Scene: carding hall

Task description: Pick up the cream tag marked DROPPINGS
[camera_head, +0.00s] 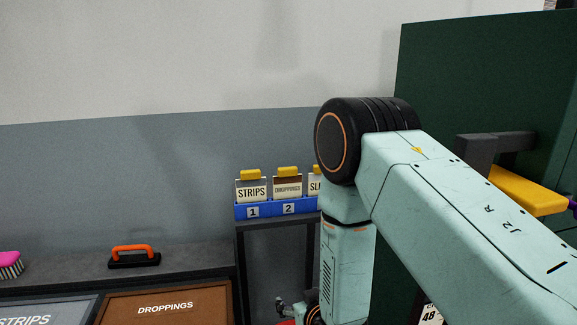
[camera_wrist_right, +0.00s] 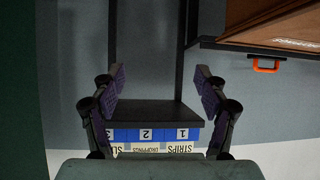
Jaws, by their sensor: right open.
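The cream tag marked DROPPINGS (camera_head: 288,189) stands in slot 2 of a blue rack (camera_head: 270,209), with a yellow piece on top and a brown band above its lettering. It stands between the STRIPS tag (camera_head: 251,190) and a third tag (camera_head: 314,187), which my right arm partly hides. In the right wrist view the DROPPINGS tag (camera_wrist_right: 146,149) appears upside down, its top cut off by my gripper body. My right gripper (camera_wrist_right: 160,78) is open, with nothing between its fingers. The rack and its stand show beyond the fingers. My left gripper is out of view.
The rack sits on a dark stand (camera_head: 277,223). To its left is a grey counter (camera_head: 200,263) with an orange-handled tool (camera_head: 134,257) and a pink brush (camera_head: 10,264). Below are a brown DROPPINGS bin (camera_head: 170,300) and a grey STRIPS bin (camera_head: 45,310). A dark green cabinet (camera_head: 450,90) stands at right.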

